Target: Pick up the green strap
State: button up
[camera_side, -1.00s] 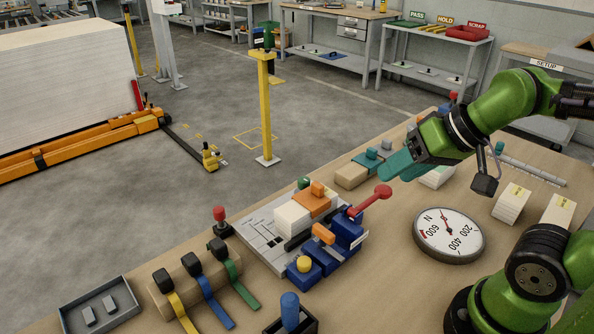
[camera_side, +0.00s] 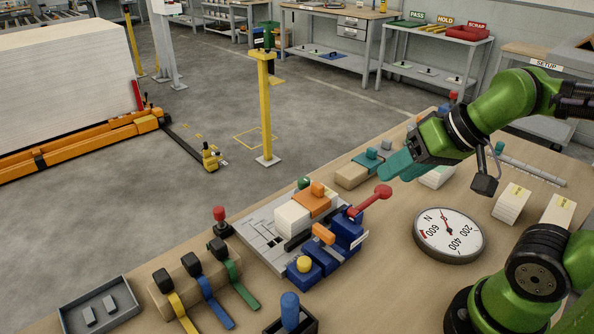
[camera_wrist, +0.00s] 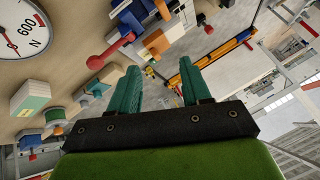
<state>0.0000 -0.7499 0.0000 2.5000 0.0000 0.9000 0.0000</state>
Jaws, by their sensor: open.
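The green strap (camera_side: 242,286) hangs from a black clip on a wooden block (camera_side: 181,283) at the front left of the bench in the side view. It lies to the right of a blue strap (camera_side: 216,302) and a yellow strap (camera_side: 181,314), which hang from the same block. My gripper (camera_side: 393,168) has teal fingers and is up and to the right of the straps, well apart from them, above the bench beyond the red lever. In the wrist view my gripper (camera_wrist: 158,88) shows two spread fingers with nothing between them. I cannot make out the green strap in the wrist view.
A fixture with blue blocks (camera_side: 330,256) and a red-knobbed lever (camera_side: 368,201) stands between my gripper and the straps. A red-knobbed post (camera_side: 220,220) rises behind the straps. A round dial (camera_side: 448,235) lies at right. A grey tray (camera_side: 98,305) sits at the left.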

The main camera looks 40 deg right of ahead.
jog(key=o, duration=0.3)
jog(key=shift+o, duration=0.2)
jog(key=n+g+h, duration=0.2)
jog(key=n+g, duration=0.5)
jog(key=n, duration=1.5)
send_over(217, 243)
notch_tip(217, 243, down, 17)
